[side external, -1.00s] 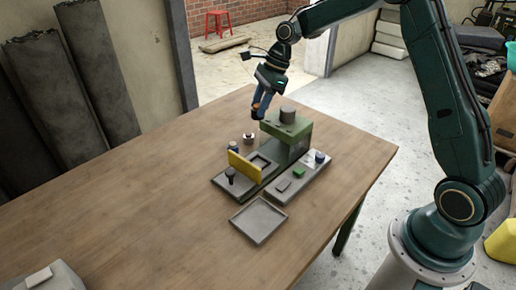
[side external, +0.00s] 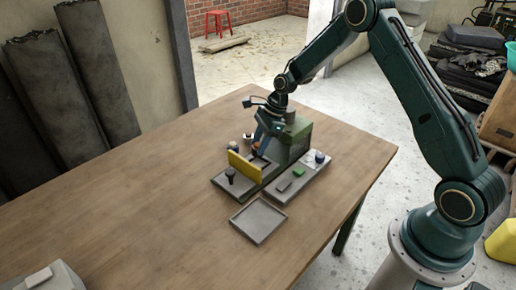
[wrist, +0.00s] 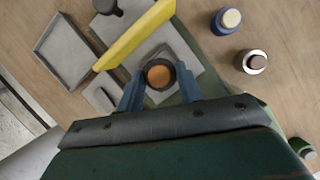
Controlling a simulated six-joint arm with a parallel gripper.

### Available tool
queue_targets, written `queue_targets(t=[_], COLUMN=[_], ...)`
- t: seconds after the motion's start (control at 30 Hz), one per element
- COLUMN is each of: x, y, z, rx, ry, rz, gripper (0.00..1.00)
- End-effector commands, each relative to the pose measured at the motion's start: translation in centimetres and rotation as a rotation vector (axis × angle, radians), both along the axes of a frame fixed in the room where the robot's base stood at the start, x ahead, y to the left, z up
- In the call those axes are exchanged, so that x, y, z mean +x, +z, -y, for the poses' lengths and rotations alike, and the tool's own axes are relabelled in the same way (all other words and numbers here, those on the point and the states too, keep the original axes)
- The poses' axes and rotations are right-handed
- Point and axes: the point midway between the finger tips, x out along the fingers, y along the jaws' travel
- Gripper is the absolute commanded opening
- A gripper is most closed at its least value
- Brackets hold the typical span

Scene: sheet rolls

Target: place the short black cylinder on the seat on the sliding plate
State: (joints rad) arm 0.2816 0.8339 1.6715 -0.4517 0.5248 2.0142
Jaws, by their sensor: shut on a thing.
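My gripper (side external: 259,152) is low over the grey sliding plate (side external: 220,184), beside the green press body (side external: 301,142). In the wrist view the fingers (wrist: 160,90) are closed on both sides of the short black cylinder (wrist: 158,76), which shows a dark rim and an orange top face. The cylinder appears upright inside the outline of the square-framed seat (wrist: 146,56). Whether it touches the seat floor cannot be told. In the side view the fingers largely hide the cylinder and seat.
A yellow upright plate (side external: 243,168) stands close in front of the fingers. A black knob (side external: 230,173) stands on the left plate. An empty grey tray (side external: 259,222) lies nearer. In the wrist view, a blue cylinder (wrist: 228,21) and a pale, dark-topped cylinder (wrist: 252,62) stand to the right.

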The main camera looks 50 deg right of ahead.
Motion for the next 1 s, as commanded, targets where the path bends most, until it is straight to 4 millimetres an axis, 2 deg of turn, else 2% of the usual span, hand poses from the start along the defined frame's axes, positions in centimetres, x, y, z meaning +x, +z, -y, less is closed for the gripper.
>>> queue_targets(t=[0.17, 0.5, 0.97, 1.0], x=[0.0, 0.0, 0.0, 0.0], y=[-0.6, -4.0, -4.5, -4.6], z=[0.0, 0.0, 0.0, 0.0], rx=[0.001, 0.000, 0.000, 0.000], ry=[0.001, 0.000, 0.001, 0.000], rz=[-0.002, -0.001, 0.000, 0.000], gripper=[0.09, 0.09, 0.09, 0.38])
